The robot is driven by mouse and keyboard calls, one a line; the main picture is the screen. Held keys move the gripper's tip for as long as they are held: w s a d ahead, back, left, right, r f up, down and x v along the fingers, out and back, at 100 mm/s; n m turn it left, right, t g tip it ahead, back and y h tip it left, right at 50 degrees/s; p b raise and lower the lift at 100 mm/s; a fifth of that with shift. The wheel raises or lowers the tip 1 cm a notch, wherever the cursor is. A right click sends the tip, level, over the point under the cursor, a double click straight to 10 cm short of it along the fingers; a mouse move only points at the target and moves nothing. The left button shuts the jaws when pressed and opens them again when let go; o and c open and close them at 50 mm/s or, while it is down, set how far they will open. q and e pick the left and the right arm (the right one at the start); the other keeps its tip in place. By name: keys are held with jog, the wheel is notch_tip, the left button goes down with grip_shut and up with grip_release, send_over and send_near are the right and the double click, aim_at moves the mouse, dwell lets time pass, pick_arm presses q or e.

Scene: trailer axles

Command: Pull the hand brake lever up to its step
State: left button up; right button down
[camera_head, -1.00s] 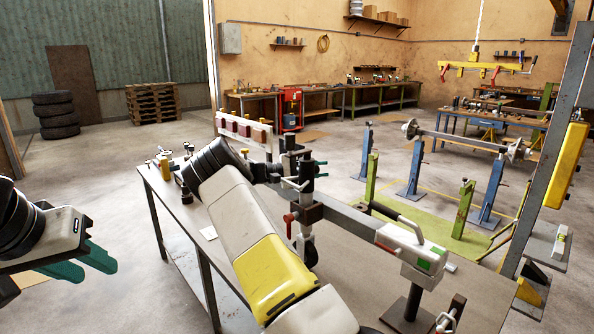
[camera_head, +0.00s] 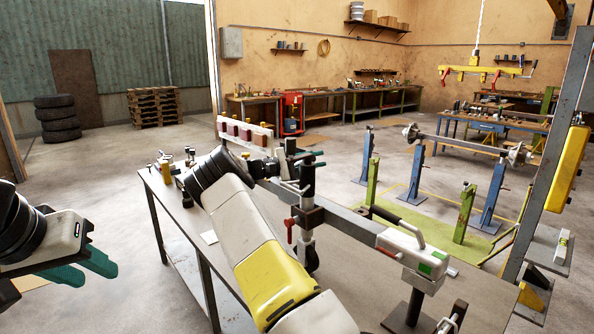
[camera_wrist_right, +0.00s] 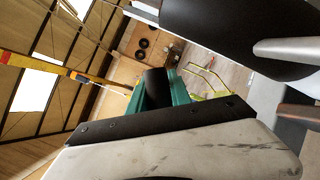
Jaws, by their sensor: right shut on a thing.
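My right gripper (camera_head: 308,156) is at the upper part of the drawbar assembly on the table, beside the upright jockey-wheel post (camera_head: 307,180). In the right wrist view its green fingers (camera_wrist_right: 162,92) are closed around a dark rounded grip (camera_wrist_right: 156,80), which looks like the end of the hand brake lever. In the head view my wrist and fingers hide most of the lever, so its angle is hard to read. My left gripper (camera_head: 98,272) is open and empty at the left, away from the table.
The grey drawbar (camera_head: 345,219) runs to a white coupling head (camera_head: 404,246) with a dark handle. A red clamp handle (camera_head: 289,229) sticks out at the post. Small parts stand on the table's (camera_head: 345,285) far left corner. A board with red blocks (camera_head: 244,131) stands behind my wrist.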

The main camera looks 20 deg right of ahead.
jog(key=shift+w+a+r, duration=0.1)
jog(key=shift+a+r, duration=0.05)
jog(key=c, duration=1.2)
grip_release()
jog(key=shift+v, duration=3.95)
jog(key=shift+c, duration=0.4)
